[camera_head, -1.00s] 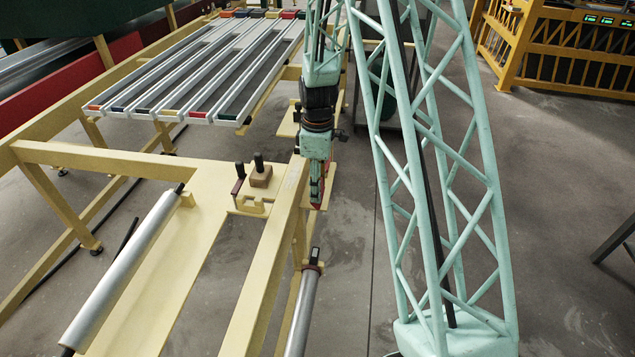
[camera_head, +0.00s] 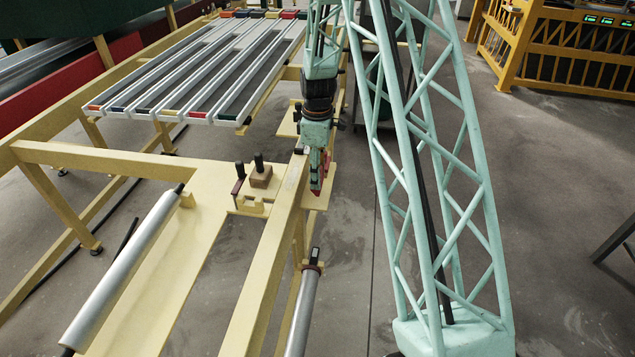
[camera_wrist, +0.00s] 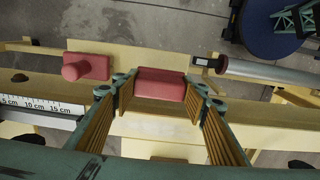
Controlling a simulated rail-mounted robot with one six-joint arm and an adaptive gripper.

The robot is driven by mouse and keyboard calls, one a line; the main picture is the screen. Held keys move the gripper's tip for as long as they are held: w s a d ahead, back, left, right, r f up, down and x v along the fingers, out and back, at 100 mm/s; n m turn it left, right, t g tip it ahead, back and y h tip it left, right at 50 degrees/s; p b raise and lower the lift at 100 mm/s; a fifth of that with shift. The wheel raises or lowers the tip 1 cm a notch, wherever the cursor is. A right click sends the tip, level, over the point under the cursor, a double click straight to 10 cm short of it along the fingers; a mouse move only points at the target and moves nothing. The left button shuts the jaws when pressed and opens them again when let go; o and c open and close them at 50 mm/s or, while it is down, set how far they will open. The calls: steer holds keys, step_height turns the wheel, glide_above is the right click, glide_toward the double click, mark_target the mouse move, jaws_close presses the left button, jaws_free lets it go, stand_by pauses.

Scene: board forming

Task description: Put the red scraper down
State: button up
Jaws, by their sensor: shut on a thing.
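The red scraper (camera_wrist: 160,83) shows in the wrist view as a red block between the fingertips of my gripper (camera_wrist: 160,96). The gripper is shut on it, with a finger on either side. In the head view, my gripper (camera_head: 318,172) points down just right of the long yellow beam, above or at a small cream shelf (camera_head: 322,200). The red of the scraper (camera_head: 318,190) shows at its lower end. I cannot tell whether the scraper touches the shelf. Its underside is hidden.
Another red block with a round knob (camera_wrist: 85,67) lies left in the wrist view, beside a white scale (camera_wrist: 38,106). A silver roller (camera_head: 301,312) stands near the beam (camera_head: 262,265). A brown block with a black knob (camera_head: 261,177) sits on the left plate.

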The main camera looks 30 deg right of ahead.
steer(key=shift+w+d+f, duration=0.1)
steer(key=shift+w+f, duration=0.05)
steer(key=shift+f, duration=1.65)
steer(key=shift+f, duration=0.15)
steer(key=o, duration=0.9)
steer(key=shift+o, duration=0.2)
steer(key=shift+r, duration=0.2)
step_height(320, 180, up, 11)
steer(key=shift+p, duration=0.3)
steer(key=shift+r, duration=0.45)
